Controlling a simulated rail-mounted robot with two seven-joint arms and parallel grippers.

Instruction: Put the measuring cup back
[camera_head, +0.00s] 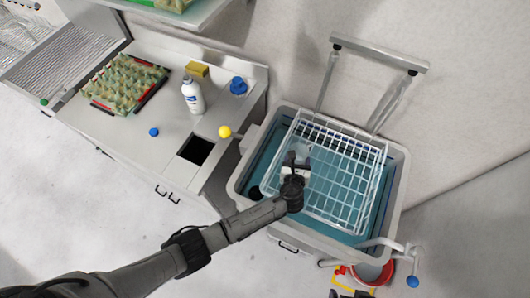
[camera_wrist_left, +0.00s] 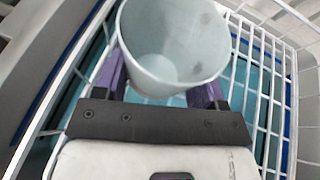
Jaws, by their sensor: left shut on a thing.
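The measuring cup (camera_wrist_left: 165,75) is pale, translucent and open-topped. In the left wrist view it sits between the purple fingers of my left gripper (camera_wrist_left: 163,85), which is shut on it. In the head view my left gripper (camera_head: 296,162) is over the left part of the white wire basket (camera_head: 345,185), above the blue-green water of the grey tub. The cup is small and pale there, mostly merged with the gripper. My right gripper is not in view.
The tub (camera_head: 398,170) has a raised rim. A yellow ball knob (camera_head: 225,131) stands at its left. The counter at left holds a white bottle (camera_head: 192,97), a yellow sponge (camera_head: 197,69), a blue object (camera_head: 238,86), a blue cap (camera_head: 154,132) and an egg tray (camera_head: 150,94).

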